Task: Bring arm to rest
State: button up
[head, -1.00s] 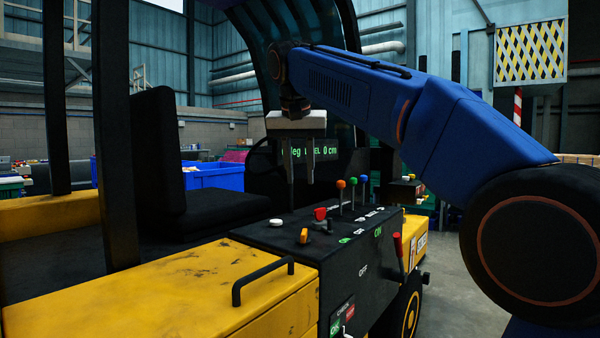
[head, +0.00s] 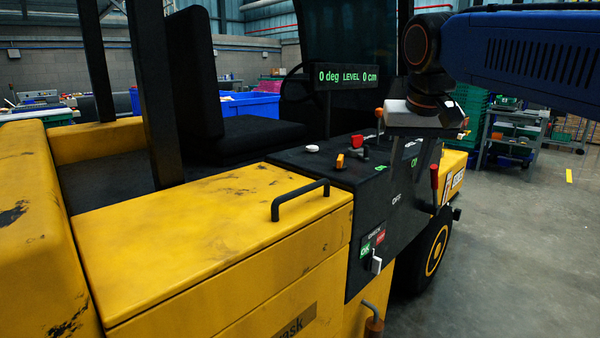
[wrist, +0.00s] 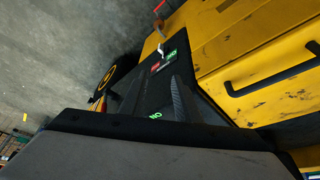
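My gripper (head: 408,150) hangs from my blue arm at the upper right of the head view, in front of the right end of the forklift's black control panel (head: 330,172). Its fingers are hard to make out there against the dark panel. In the wrist view, two dark fingers stand apart with nothing between them, so the gripper (wrist: 155,88) is open and empty. The gripper body hides part of the panel and its levers.
The yellow forklift body (head: 190,245) with a black handle (head: 300,200) fills the left and middle. A red lever (head: 434,178) stands close to my gripper. A display (head: 346,77) reads 0 deg, LEVEL, 0 cm. Open grey floor (head: 520,250) lies at right.

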jog(key=s+d+f, duration=0.3)
jog(key=s+f, duration=0.7)
jog(key=f, duration=0.3)
jog(key=s+d+f+n, duration=0.1)
jog(key=s+d+f, duration=0.3)
jog(key=s+f, duration=0.6)
notch_tip(320, 180, down, 4)
jog(key=shift+s+f+y, duration=0.15)
jog(key=shift+s+y, duration=0.1)
jog(key=shift+y, duration=0.05)
jog(key=shift+o, duration=0.2)
